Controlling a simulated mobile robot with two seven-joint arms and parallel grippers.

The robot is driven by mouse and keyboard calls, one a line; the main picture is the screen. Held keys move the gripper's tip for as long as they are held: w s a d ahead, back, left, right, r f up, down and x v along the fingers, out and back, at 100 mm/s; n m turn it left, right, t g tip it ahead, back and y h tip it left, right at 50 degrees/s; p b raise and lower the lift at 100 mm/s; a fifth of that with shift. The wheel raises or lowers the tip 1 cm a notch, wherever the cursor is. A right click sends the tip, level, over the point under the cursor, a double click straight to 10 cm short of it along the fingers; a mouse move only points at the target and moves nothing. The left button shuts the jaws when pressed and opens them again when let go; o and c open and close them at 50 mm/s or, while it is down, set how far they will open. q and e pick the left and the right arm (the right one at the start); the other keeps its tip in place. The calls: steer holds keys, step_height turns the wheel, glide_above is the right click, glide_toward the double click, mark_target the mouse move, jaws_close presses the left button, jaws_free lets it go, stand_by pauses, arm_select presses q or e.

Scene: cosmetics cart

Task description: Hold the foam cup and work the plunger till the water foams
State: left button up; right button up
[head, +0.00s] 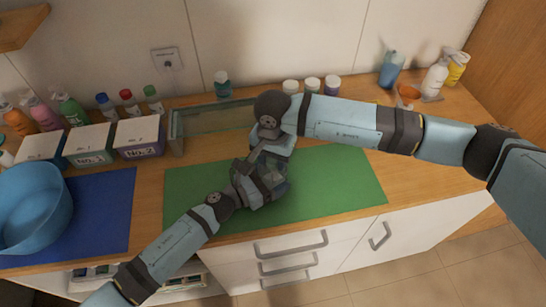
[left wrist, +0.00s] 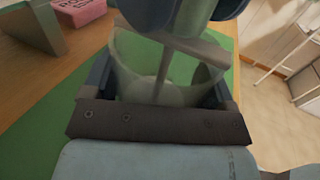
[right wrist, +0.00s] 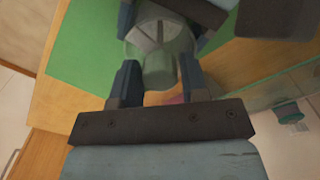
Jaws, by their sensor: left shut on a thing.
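The translucent foam cup (left wrist: 128,62) sits between the two fingers of my left gripper (left wrist: 160,85), which is shut on it over the green mat. In the head view both grippers meet over the mat and hide the cup. I cannot make out water or foam.
The green mat (head: 335,190) is clear to the right. A glass tray (head: 215,121) stands behind the grippers. A blue basin (head: 35,205) and numbered boxes (head: 138,135) stand left. Small jars (head: 312,84) and bottles line the back; an orange bowl (head: 409,91) is at right.

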jaws_close()
steer(key=shift+r, duration=2.7)
steer(key=shift+o, duration=2.1)
jaws_free()
step_height(320, 180, up, 12)
